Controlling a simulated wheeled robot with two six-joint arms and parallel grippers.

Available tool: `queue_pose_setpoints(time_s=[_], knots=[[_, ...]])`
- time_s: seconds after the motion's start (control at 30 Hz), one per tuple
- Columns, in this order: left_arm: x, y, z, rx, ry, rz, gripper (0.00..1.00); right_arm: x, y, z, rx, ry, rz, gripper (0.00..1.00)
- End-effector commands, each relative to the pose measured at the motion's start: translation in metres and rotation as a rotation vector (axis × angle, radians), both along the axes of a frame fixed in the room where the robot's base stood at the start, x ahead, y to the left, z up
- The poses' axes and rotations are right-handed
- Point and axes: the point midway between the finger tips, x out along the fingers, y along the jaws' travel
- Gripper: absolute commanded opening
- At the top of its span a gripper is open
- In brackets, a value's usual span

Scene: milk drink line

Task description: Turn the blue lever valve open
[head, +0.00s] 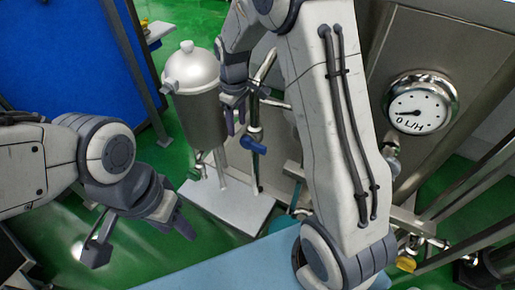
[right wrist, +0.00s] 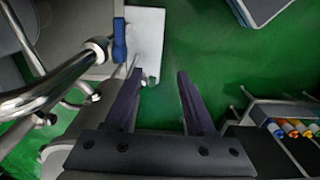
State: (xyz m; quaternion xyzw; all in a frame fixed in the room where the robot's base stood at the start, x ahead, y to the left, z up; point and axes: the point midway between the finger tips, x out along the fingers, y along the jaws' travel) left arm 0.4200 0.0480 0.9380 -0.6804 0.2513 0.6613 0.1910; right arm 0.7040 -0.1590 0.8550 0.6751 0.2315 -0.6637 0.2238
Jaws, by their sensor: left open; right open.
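The blue lever (head: 252,146) sits on a vertical steel pipe (head: 256,118) in the middle of the head view. It also shows in the right wrist view (right wrist: 119,40), near the top left, beyond the left finger. My right gripper (head: 236,112) hangs fingers down, just left of and above the lever, apart from it. In the right wrist view its jaws (right wrist: 158,88) are open with nothing between them. My left gripper (head: 140,230) is open and empty at the lower left, well away from the lever.
A steel tank with a pale lid (head: 192,70) stands left of the pipe on a white base (head: 228,208). A round gauge (head: 420,104) reads 0 L/H on a steel panel at right. A yellow handle (head: 406,264) is at lower right. A blue panel (head: 60,50) stands at left.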

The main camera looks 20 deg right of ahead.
Motion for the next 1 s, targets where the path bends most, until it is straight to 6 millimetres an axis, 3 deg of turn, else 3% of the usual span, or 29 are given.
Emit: queue_pose_setpoints(time_s=[0.03,0.1,0.2,0.3,0.47,0.8,1.0], knots=[[0.000,0.000,-0.017,0.000,0.000,0.000,0.50,0.016,-0.026,-0.035,-0.005,0.008,-0.010,0.55],[0.000,0.000,-0.024,0.000,0.000,0.000,0.50,0.030,-0.052,-0.059,-0.009,0.010,-0.005,0.55],[0.000,0.000,-0.029,0.000,0.000,0.000,0.50,0.041,-0.079,-0.082,-0.014,0.011,0.002,0.55],[0.000,0.000,-0.031,-0.001,-0.001,0.000,0.50,0.045,-0.092,-0.095,-0.015,0.013,0.006,0.55],[0.000,0.000,-0.032,-0.001,-0.001,0.000,0.50,0.046,-0.094,-0.112,-0.015,0.015,0.009,0.55],[0.000,0.000,-0.036,-0.001,-0.001,0.000,0.50,0.045,-0.094,-0.174,-0.015,0.016,0.008,0.55],[0.000,0.000,-0.037,-0.001,-0.001,0.000,0.50,0.046,-0.094,-0.194,-0.015,0.013,0.007,0.55]])
